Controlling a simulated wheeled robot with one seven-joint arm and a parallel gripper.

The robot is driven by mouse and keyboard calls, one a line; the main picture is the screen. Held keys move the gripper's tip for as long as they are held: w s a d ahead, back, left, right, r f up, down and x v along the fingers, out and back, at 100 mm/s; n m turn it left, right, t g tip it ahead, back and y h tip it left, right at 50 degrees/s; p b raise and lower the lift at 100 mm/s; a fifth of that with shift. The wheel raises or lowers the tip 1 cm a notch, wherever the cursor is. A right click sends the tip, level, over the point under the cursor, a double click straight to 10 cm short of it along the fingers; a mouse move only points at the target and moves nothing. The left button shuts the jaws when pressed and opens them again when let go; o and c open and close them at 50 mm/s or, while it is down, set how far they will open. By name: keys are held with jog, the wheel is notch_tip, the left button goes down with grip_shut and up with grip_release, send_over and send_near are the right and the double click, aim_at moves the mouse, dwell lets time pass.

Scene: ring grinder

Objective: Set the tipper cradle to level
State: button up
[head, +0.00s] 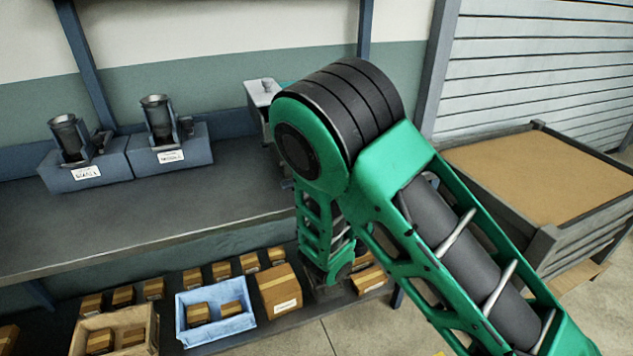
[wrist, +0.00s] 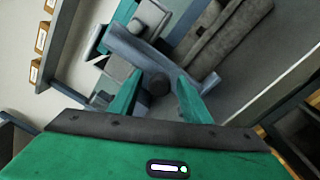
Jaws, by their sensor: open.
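In the wrist view my gripper (wrist: 158,100) is open, with its two green fingers apart. A dark round knob (wrist: 159,84) shows between the fingers; I cannot tell whether either finger touches it. A blue-grey forked bar (wrist: 138,48), which looks like part of the tipper cradle, spans the view just beyond the fingers. Its tilt is hard to judge because the wrist view is turned. In the head view my green arm hides the gripper and most of that machine; only a pale grey box-shaped part (head: 262,92) shows at the arm's left.
Two dark cups (head: 66,136) (head: 158,117) stand in holders on blue-grey labelled blocks on the bench (head: 150,215). The bench middle is clear. Cardboard boxes (head: 280,290) and a blue bin (head: 214,341) sit on the lower shelf. A large crate (head: 530,255) stands right.

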jog(key=v, duration=1)
dwell(1.2)
jog(key=shift+s, duration=0.15)
